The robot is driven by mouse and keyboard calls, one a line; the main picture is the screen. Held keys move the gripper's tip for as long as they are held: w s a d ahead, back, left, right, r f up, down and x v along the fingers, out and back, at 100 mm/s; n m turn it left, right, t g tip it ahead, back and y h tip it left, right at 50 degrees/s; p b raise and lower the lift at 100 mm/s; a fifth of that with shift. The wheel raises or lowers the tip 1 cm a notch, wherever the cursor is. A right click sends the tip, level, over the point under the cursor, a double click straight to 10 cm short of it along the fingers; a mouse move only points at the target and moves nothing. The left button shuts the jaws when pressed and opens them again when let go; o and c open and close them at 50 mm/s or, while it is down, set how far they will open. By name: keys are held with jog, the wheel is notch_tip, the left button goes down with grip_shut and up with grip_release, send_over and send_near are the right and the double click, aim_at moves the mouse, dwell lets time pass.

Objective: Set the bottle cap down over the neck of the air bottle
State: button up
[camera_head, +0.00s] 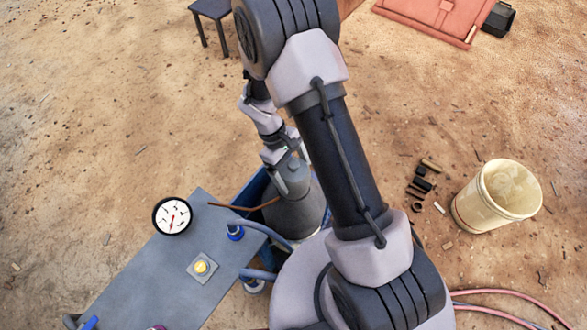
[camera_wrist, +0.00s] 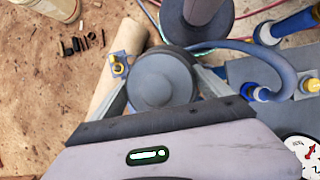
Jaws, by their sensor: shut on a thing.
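My gripper (camera_head: 284,160) points down above the grey air bottle (camera_head: 296,212), which stands upright beside the grey bench. The gripper is shut on the grey, rounded bottle cap (camera_head: 292,178). In the wrist view, my gripper's two fingers (camera_wrist: 163,98) press on opposite sides of the cap (camera_wrist: 165,72), and its round top faces the camera. In the head view the cap overlaps the top of the bottle. The neck is hidden, and I cannot tell whether the cap rests on the bottle or hangs just above it.
The grey bench (camera_head: 150,270) carries a round gauge (camera_head: 172,215) and a yellow button (camera_head: 201,267). Blue hoses (camera_head: 262,233) run close beside the bottle. A cream bucket (camera_head: 497,195) and several small loose parts (camera_head: 420,185) are on the sandy ground at right.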

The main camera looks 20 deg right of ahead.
jog(key=shift+f, duration=0.45)
jog(key=o, duration=1.5)
jog(key=p+v, duration=0.6)
jog(key=v, duration=1.1)
jog(key=shift+r, duration=0.25)
